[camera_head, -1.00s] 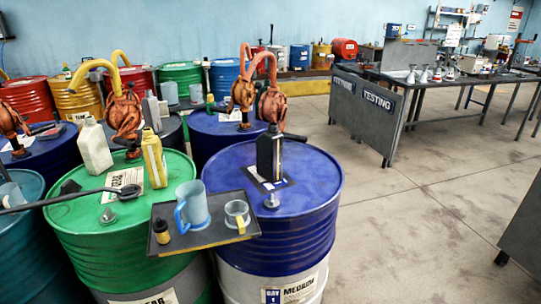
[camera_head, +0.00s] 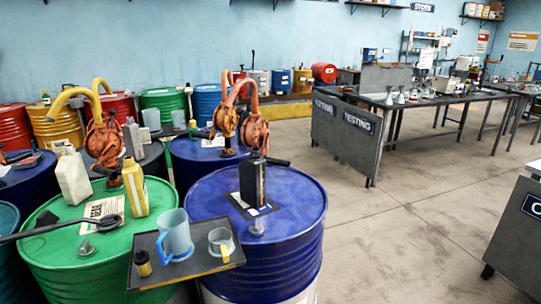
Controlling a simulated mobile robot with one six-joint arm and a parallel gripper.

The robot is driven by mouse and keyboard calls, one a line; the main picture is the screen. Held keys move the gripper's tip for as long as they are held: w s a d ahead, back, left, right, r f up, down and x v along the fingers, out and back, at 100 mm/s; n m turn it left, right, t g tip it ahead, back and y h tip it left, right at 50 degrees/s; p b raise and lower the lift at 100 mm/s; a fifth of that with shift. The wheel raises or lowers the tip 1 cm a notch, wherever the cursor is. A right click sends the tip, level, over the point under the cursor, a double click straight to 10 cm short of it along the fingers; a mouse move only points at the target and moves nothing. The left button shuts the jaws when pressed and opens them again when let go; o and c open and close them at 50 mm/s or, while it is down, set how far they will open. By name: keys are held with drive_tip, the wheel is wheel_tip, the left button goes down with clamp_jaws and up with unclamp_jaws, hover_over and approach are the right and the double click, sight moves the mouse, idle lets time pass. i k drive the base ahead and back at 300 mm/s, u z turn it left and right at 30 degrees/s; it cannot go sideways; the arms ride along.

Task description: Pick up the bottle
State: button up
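Several bottles are in view, and I cannot tell which one the task means. A black bottle (camera_head: 252,180) stands upright on the blue drum (camera_head: 293,192), in front of an orange hand pump. A yellow bottle (camera_head: 135,188) and a cream bottle (camera_head: 73,178) stand upright on the green drum (camera_head: 60,262). A grey bottle (camera_head: 134,140) stands behind them. A small dark bottle with a yellow band (camera_head: 142,263) stands on the grey tray (camera_head: 200,266). My gripper is not in view.
The tray also holds a blue jug (camera_head: 175,236) and a clear cup (camera_head: 221,242). A dark long-handled tool (camera_head: 60,228) lies across the green drum. Orange pumps (camera_head: 254,132) rise behind. Open floor (camera_head: 390,225) lies right, before a testing bench (camera_head: 345,133).

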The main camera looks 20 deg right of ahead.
sight(252, 171)
drive_tip(key=k, duration=1.3)
drive_tip(key=u, duration=0.45)
drive_tip(key=i, duration=0.75)
drive_tip(key=u, duration=0.25)
